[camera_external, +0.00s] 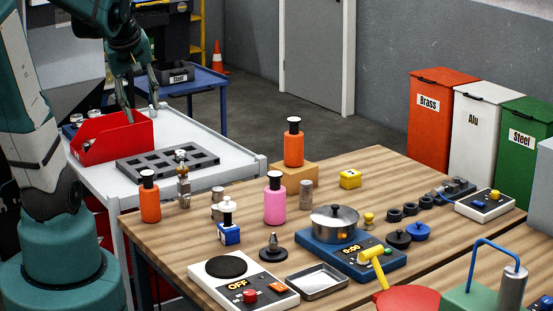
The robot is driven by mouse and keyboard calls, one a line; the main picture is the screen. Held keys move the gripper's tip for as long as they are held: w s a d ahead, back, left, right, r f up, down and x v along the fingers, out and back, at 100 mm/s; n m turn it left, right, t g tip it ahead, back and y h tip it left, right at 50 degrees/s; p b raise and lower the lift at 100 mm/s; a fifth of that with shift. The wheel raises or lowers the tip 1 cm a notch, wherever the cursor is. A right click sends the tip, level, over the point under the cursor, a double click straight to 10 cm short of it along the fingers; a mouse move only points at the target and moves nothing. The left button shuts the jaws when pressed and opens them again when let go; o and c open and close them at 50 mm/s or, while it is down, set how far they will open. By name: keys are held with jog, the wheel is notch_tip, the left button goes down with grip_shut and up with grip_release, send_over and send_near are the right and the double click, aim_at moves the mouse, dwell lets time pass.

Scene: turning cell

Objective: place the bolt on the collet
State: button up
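My gripper (142,110) is at the upper left, pointing down over the red open-front bin (118,142). Its two fingers are spread apart, and I see nothing held between them. Silver cylindrical parts (76,118) show at the bin's left end; one may be the bolt, but they are too small to tell. I cannot surely identify the collet. A dark round base with a metal cone (273,247) stands on the wooden table, and a stacked metal piece (183,180) stands near the table's left edge. The inside of the bin is mostly hidden.
A grey compartment tray (168,162) lies on the white cart beside the bin. The wooden table (380,172) is crowded with orange bottles (150,198), a pink bottle (274,202), a pot (334,224) on a blue scale and a scale-like unit (243,286). Its back middle is clearer.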

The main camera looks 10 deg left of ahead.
jog(key=s+a+r+m+t, duration=0.2)
jog(key=s+m, duration=0.4)
jog(key=s, duration=0.2)
jog(key=shift+a+r+m+t, duration=0.15)
jog(key=shift+a+m+t, duration=0.25)
